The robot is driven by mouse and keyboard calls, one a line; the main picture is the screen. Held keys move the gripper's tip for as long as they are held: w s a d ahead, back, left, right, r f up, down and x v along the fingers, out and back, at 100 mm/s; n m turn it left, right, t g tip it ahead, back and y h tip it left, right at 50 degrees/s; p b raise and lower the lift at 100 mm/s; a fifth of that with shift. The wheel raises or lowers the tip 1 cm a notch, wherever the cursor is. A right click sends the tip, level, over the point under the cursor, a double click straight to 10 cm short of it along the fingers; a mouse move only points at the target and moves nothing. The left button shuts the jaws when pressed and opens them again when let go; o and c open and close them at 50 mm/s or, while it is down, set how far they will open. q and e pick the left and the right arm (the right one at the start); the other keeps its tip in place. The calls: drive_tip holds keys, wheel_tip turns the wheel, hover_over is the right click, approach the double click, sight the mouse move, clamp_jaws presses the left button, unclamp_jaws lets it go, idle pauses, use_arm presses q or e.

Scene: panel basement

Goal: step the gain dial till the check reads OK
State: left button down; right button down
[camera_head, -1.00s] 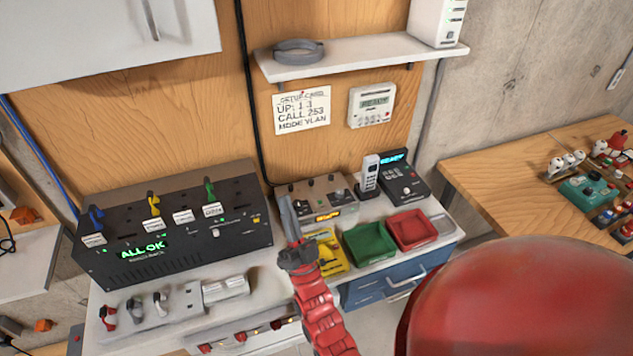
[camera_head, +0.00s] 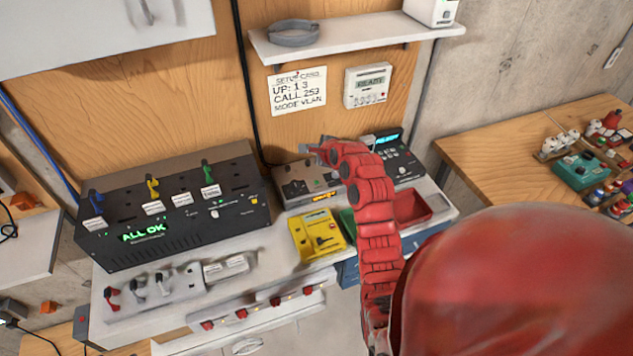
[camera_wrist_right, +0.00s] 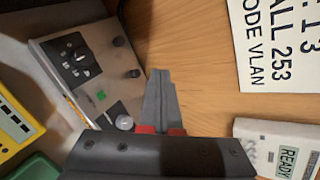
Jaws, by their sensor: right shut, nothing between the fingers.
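A grey-beige control box (camera_head: 296,190) sits on the bench in the head view, with a lit amber readout (camera_head: 323,195) too small to read. In the right wrist view the box (camera_wrist_right: 52,48) shows a large black dial (camera_wrist_right: 76,60) with marks around it, small dark knobs (camera_wrist_right: 134,73), a green light (camera_wrist_right: 101,96) and a pale round button (camera_wrist_right: 124,122). I cannot read which one is labelled gain. My right gripper (camera_head: 322,147), also in the wrist view (camera_wrist_right: 160,80), is shut and empty, above and beside the box, apart from the dial. My left gripper is out of view.
A black unit (camera_head: 170,215) reading ALL OK stands left of the box. A yellow device (camera_head: 316,234) and a red tray (camera_head: 411,208) lie in front. A setup card (camera_head: 298,92) and a READY panel (camera_head: 367,84) hang behind, under a shelf (camera_head: 350,38).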

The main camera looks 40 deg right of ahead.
drive_tip(key=s+m+g, duration=0.2)
drive_tip(key=shift+s+d+f+y, duration=0.1)
drive_tip(key=shift+s+d+y, duration=0.25)
drive_tip(key=shift+s+y, duration=0.05)
drive_tip(key=shift+f, duration=0.15)
drive_tip(key=b, duration=0.6)
hover_over(316, 182)
drive_tip(key=s, duration=0.1)
drive_tip(key=f, duration=0.6)
drive_tip(key=shift+s+d+f, duration=0.1)
drive_tip(key=shift+d+f, duration=0.15)
drive_tip(key=shift+f, duration=0.15)
drive_tip(key=shift+f+p, duration=0.2)
drive_tip(key=shift+p, duration=0.1)
drive_tip(key=shift+f, duration=0.65)
drive_tip(key=shift+f, duration=0.1)
